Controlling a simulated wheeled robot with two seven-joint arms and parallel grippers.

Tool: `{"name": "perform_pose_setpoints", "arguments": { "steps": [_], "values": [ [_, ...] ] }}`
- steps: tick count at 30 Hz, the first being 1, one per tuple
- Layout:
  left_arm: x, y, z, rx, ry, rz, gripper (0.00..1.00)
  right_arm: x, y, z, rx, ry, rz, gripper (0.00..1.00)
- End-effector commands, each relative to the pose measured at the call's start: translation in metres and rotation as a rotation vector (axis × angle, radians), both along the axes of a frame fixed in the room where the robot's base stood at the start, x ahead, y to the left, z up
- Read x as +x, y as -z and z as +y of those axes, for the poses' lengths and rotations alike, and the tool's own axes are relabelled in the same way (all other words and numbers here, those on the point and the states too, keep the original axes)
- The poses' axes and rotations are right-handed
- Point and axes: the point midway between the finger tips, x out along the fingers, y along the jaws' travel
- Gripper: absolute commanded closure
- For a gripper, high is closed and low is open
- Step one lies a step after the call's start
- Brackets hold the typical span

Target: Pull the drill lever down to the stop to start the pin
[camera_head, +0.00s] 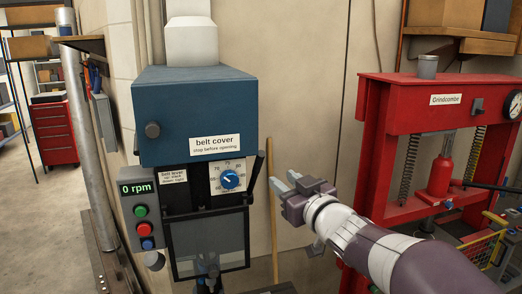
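The drill press has a blue head (195,105) marked "belt cover", with a speed dial (230,177) below it. A dark slanted rod (256,174) at the right side of the head looks like the drill lever; its lower end is hard to make out. My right gripper (283,181) is just right of this rod, with its two fingertips apart and nothing seen between them. It appears clear of the rod, though depth is hard to judge. A clear guard (210,242) hangs below the head, and grey parts behind it are unclear. My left gripper does not show.
A control box (139,210) reads "0 rpm" and has green, red and blue buttons. A wooden pole (272,225) leans on the wall behind my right gripper. A red press (425,120) stands at the right, near my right forearm. A grey post (85,140) stands left.

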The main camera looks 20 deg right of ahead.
Motion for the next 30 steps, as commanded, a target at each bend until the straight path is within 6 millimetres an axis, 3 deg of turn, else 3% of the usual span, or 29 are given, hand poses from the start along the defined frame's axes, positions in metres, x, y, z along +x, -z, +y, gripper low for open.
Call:
{"name": "perform_pose_setpoints", "arguments": {
  "steps": [4, 12, 16, 22, 30],
  "values": [
    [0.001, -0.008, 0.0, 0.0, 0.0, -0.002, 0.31, 0.018, -0.003, 0.005, 0.026, -0.008, 0.001, 0.66],
    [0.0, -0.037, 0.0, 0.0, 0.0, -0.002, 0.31, 0.082, -0.006, 0.018, 0.025, -0.005, 0.002, 0.66],
    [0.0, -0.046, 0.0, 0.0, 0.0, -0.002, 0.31, 0.103, -0.005, 0.022, 0.023, -0.004, 0.002, 0.66],
    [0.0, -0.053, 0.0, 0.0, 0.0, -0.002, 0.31, 0.121, -0.003, 0.024, 0.023, -0.003, 0.001, 0.66],
    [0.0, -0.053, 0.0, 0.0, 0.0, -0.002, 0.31, 0.124, -0.001, 0.025, 0.022, -0.003, 0.001, 0.66]
  ]
}}
